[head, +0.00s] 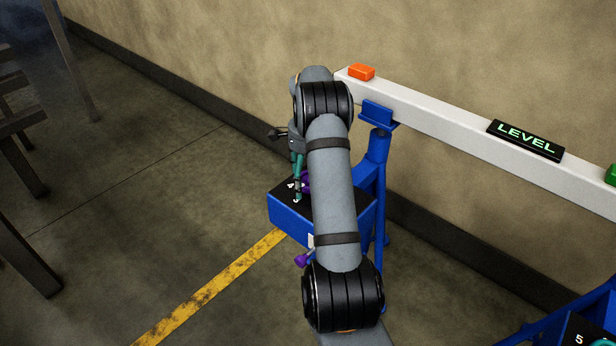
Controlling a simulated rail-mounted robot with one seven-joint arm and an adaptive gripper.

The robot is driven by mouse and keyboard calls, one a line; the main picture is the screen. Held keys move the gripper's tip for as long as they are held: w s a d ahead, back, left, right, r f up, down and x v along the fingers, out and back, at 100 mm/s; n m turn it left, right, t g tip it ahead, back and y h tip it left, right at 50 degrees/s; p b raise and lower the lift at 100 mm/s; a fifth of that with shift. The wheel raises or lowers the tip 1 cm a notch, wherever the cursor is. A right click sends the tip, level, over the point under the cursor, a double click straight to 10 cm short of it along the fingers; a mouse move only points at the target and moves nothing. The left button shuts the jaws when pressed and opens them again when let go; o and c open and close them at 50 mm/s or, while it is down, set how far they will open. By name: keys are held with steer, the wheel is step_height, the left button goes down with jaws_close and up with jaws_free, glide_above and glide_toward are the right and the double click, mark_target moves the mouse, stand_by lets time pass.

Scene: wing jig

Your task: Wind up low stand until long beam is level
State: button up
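The long white beam (430,113) runs along the wall, and a black display (525,140) on it reads LEVEL in green letters. Its left end rests by a blue cradle (379,113) on a blue stand (377,155). This stand carries a blue box (290,217) with a black numbered top, where a 4 shows. A teal upright part and a purple piece (306,182) show above that top, partly behind my arm. My gripper (298,172) is down at the box top; my arm hides much of it, and its fingers' opening is unclear.
An orange block (361,72) lies on the beam's left end, and a green one (611,175) is at the right edge. A second blue stand (590,312) is cut off at lower right. Dark metal furniture (22,130) stands left. A yellow line (205,290) crosses the open floor.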

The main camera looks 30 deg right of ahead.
step_height(320, 180, up, 12)
stand_by(0.5)
stand_by(0.3)
steer(key=f, duration=1.2)
steer(key=shift+d, duration=0.25)
